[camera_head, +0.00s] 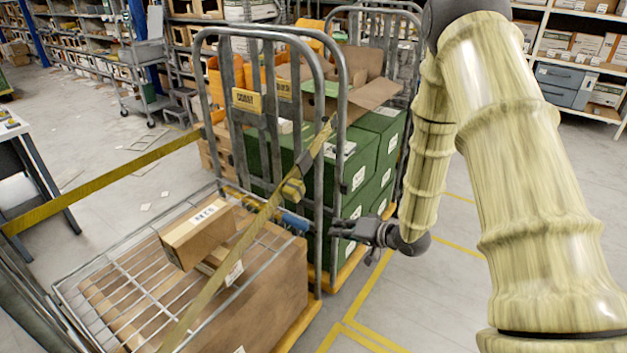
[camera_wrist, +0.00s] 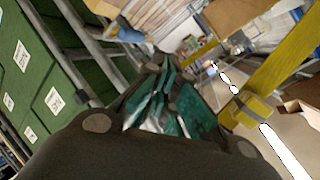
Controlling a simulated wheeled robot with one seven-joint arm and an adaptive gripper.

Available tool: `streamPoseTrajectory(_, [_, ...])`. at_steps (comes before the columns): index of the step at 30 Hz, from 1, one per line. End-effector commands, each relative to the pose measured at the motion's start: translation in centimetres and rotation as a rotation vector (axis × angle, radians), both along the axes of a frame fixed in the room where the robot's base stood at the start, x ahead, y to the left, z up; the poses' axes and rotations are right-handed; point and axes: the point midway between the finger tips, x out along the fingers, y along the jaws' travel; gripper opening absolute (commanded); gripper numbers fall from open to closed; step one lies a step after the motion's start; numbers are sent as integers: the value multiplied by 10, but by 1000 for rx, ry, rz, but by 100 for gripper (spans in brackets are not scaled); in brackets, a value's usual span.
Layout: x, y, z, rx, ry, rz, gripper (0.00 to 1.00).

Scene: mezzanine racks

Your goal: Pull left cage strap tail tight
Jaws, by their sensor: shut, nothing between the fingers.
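A yellow strap (camera_head: 240,258) runs diagonally across the open side of the near left cage (camera_head: 196,110), from the upright's upper part down toward the picture's bottom. A yellow buckle or ratchet (camera_head: 293,190) sits on it beside the grey upright. In the wrist view the strap (camera_wrist: 285,75) and its buckle (camera_wrist: 245,110) are at the right, apart from the fingers. I cannot make out a separate loose tail. My gripper (camera_head: 338,232) is shut and empty, just right of the cage upright and below the buckle. Its fingers (camera_wrist: 165,95) fill the middle of the wrist view.
Another yellow strap (camera_head: 100,188) stretches left from the cage. Cardboard boxes (camera_head: 200,232) lie on and under the wire shelf (camera_head: 130,270). Green crates (camera_head: 365,160) fill the cage behind, close to my gripper. Grey floor with yellow lines (camera_head: 440,300) is free at right.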

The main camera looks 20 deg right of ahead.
Motion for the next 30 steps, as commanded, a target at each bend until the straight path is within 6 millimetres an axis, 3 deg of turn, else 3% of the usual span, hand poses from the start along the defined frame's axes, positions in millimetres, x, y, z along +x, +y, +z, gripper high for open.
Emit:
streamPoseTrajectory(1, [14,-9,29,58,-43,22,0])
streamPoseTrajectory(6, [30,-31,108,235,-95,123,0])
streamPoseTrajectory(12, [28,-48,159,344,-91,216,0])
streamPoseTrajectory(20, [32,-44,172,369,-81,244,0])
streamPoseTrajectory(30, [65,-3,168,368,-80,243,0])
